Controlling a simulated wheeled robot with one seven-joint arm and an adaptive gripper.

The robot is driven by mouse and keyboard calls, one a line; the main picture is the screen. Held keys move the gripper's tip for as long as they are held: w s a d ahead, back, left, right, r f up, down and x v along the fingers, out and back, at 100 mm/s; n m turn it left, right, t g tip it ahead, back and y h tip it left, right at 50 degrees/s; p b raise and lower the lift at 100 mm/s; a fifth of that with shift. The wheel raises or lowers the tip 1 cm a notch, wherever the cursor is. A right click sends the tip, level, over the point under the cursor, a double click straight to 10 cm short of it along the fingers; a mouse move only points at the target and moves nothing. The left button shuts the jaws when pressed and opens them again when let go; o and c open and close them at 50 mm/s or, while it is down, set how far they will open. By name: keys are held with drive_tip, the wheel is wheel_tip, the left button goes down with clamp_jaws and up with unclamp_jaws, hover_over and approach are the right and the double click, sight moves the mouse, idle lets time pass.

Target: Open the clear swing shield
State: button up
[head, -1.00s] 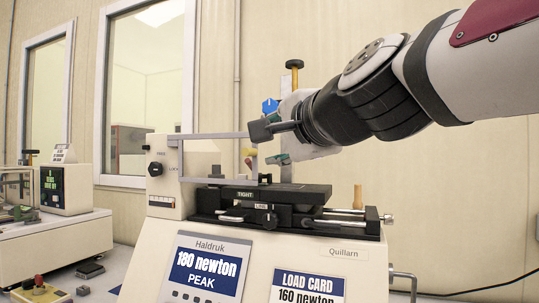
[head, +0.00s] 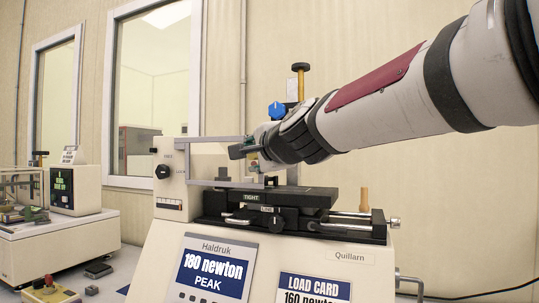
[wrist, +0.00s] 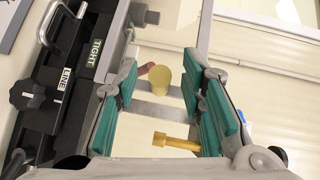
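The clear swing shield (head: 207,160) is a see-through panel with grey edge bars, standing across the front of the test machine above the black clamp bed. My gripper (head: 247,151) is at the shield's right end, and its arm comes in from the upper right. In the wrist view, the gripper's (wrist: 165,108) teal-padded fingers are apart. A round yellow knob (wrist: 160,78) and grey bars show ahead of and between them. I cannot tell whether the fingers touch the shield; its right end is partly hidden behind my gripper in the head view.
The machine's black clamp bed (head: 265,208), with TIGHT and LINE labels, lies just below. A blue knob (head: 276,110) and a tall black-topped post (head: 300,80) stand behind. A wooden peg (head: 364,200) is at the right. Another machine (head: 55,235) stands at the left.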

drive_tip(key=shift+w+a, duration=0.15)
drive_tip(key=shift+w, duration=0.1)
clamp_jaws()
